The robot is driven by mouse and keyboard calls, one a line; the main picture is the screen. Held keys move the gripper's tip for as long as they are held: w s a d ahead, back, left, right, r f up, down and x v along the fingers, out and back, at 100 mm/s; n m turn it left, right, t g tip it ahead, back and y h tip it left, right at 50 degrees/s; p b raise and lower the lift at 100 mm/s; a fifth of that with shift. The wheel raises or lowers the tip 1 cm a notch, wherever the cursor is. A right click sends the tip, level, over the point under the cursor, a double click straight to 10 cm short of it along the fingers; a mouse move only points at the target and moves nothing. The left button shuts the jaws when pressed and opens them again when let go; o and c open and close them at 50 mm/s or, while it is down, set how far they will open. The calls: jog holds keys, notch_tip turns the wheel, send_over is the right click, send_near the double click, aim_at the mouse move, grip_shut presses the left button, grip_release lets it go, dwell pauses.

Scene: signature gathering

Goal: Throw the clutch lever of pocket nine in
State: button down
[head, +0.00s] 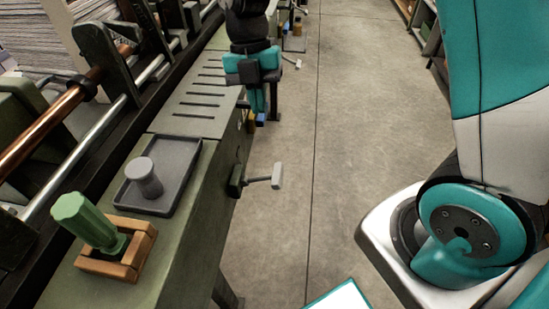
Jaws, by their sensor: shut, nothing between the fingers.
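A lever with a pale grey grip (277,176) sticks out from a dark mount on the near side face of the green bench. A second, smaller lever (291,62) with a pale grip stands out farther along the same side. No pocket number is legible, so I cannot tell which lever belongs to pocket nine. My gripper (261,116) is shut and empty, pointing down beside the bench edge, between the two levers in the picture and apart from the near grip. It partly hides the bench side behind it.
The green bench (195,118) has a slotted top. A dark tray (182,183) with a grey cylindrical weight (144,177) and a wooden frame (140,262) with a green-handled tool (88,222) sit on it. Machine rods run along the left. The concrete floor (355,110) is clear.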

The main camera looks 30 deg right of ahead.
aim_at(276, 174)
jog(key=x, duration=0.8)
jog(key=d+x, duration=0.1)
jog(key=x, duration=0.4)
jog(key=shift+d, duration=0.15)
jog(key=shift+s+d+f, duration=0.1)
jog(key=shift+d+f, duration=0.05)
jog(key=shift+f, duration=0.25)
jog(key=shift+f, duration=0.1)
